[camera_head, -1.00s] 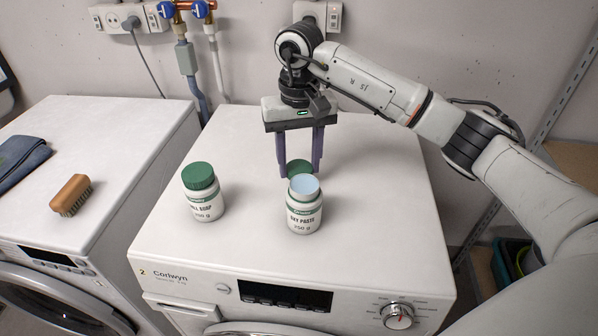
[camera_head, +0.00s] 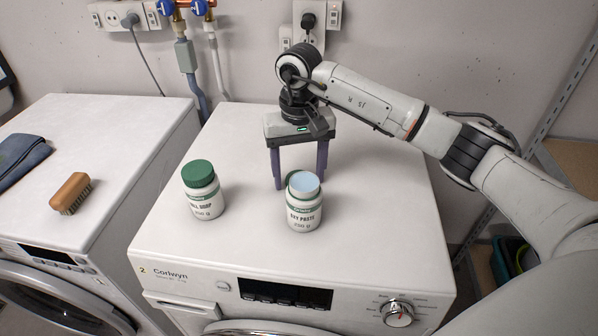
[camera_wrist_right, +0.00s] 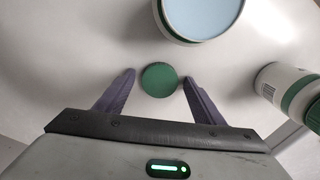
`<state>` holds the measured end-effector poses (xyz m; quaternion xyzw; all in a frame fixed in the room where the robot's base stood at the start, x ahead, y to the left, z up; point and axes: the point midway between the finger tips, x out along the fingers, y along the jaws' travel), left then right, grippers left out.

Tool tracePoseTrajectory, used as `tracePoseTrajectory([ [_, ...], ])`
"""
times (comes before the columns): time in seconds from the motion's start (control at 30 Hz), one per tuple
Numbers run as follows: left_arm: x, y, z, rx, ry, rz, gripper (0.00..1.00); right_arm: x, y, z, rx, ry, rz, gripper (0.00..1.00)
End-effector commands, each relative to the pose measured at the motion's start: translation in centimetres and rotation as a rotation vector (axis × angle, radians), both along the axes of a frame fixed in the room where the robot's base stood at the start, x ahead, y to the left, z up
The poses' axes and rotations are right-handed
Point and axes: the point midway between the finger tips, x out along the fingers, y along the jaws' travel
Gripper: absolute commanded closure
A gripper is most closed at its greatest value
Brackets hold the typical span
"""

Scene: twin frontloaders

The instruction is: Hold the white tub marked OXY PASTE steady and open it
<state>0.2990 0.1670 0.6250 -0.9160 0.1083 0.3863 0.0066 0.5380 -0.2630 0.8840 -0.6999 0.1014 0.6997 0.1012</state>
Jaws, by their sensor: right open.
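The white OXY PASTE tub (camera_head: 304,212) stands upright and open on the right machine's top, a pale blue surface showing in its mouth. Its open mouth also shows in the right wrist view (camera_wrist_right: 203,12). The round green lid (camera_wrist_right: 159,80) is off the tub and appears to lie on the machine top behind it. In the head view the tub mostly hides the lid. My right gripper (camera_head: 300,181) is open and points down behind the tub, its purple fingers either side of the lid with gaps. My left gripper is not in view.
A similar white tub with a green lid (camera_head: 202,190) stands to the left on the same machine (camera_head: 250,135). A wooden brush (camera_head: 71,193) and a folded blue cloth (camera_head: 20,160) lie on the left machine. The wall with sockets and pipes is close behind.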

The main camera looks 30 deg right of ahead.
Motion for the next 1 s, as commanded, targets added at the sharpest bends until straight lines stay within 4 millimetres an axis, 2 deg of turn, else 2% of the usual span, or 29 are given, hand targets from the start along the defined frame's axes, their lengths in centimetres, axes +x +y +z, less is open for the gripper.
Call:
tracePoseTrajectory([
  [0.13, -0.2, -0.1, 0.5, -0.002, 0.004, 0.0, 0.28, 0.0, 0.0, 0.6, 0.001, 0.001, 0.0, 0.37],
  [0.23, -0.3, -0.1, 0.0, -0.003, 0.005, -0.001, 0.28, 0.1, 0.0, 1.7, 0.0, -0.003, 0.0, 0.37],
  [0.5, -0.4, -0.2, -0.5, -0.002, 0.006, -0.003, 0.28, 0.1, 0.0, 7.6, 0.0, -0.005, -0.001, 0.37],
  [0.7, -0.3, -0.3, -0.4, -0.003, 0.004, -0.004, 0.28, 0.1, 0.0, 11.0, -0.001, -0.002, 0.0, 0.37],
  [0.8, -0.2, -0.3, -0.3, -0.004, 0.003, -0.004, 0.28, 0.0, 0.0, 11.9, 0.001, -0.001, 0.0, 0.37],
  [1.0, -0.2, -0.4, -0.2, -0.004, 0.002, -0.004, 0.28, 0.0, 0.0, 12.4, 0.0, 0.0, 0.0, 0.37],
])
